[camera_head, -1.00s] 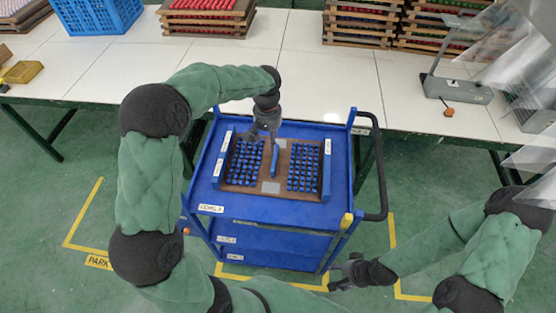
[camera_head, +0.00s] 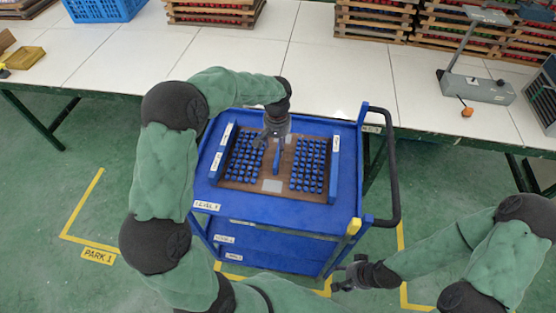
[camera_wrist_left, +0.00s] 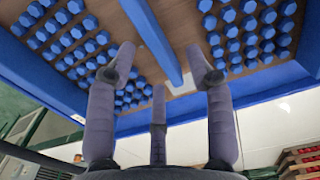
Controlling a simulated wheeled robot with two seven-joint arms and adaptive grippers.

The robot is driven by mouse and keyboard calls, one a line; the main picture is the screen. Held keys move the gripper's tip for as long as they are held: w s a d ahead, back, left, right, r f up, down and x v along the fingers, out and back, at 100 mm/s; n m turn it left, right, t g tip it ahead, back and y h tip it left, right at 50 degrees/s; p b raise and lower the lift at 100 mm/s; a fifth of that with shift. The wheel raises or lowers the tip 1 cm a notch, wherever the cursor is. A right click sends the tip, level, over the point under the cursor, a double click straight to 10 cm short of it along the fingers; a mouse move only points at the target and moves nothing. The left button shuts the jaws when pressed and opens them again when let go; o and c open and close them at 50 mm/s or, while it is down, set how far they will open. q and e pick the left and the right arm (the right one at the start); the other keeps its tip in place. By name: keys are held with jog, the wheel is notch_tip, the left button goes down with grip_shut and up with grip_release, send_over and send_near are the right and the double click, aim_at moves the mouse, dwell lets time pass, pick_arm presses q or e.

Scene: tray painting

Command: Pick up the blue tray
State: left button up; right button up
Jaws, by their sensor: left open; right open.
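The blue tray (camera_head: 283,178) is a brown board with rows of blue pieces on both sides and a raised blue bar (camera_head: 277,158) along its middle. It rests on top of the blue cart (camera_head: 285,212). My left gripper (camera_head: 268,138) is open above the tray, near the far end of the bar, and hides part of the board. In the left wrist view, the fingers of my left gripper (camera_wrist_left: 163,65) are spread, with the bar (camera_wrist_left: 152,38) beyond and between them. My right gripper (camera_head: 343,277) is open and empty, low at the cart's front right.
A white table (camera_head: 215,55) runs behind the cart, with stacked wooden trays (camera_head: 375,20), a blue crate (camera_head: 103,8) and a grey scale (camera_head: 480,88). A black cart handle (camera_head: 397,180) stands at the right. Green floor is open at the left.

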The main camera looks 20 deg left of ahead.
pick_arm(q)
jog(key=f, duration=0.1)
jog(key=f+b, duration=0.1)
jog(key=f, duration=0.2)
jog(key=shift+d+f+b, duration=0.3)
jog(key=shift+d, duration=0.05)
jog(key=shift+f, duration=0.35)
grip_shut()
jog(key=shift+w+r, duration=0.15)
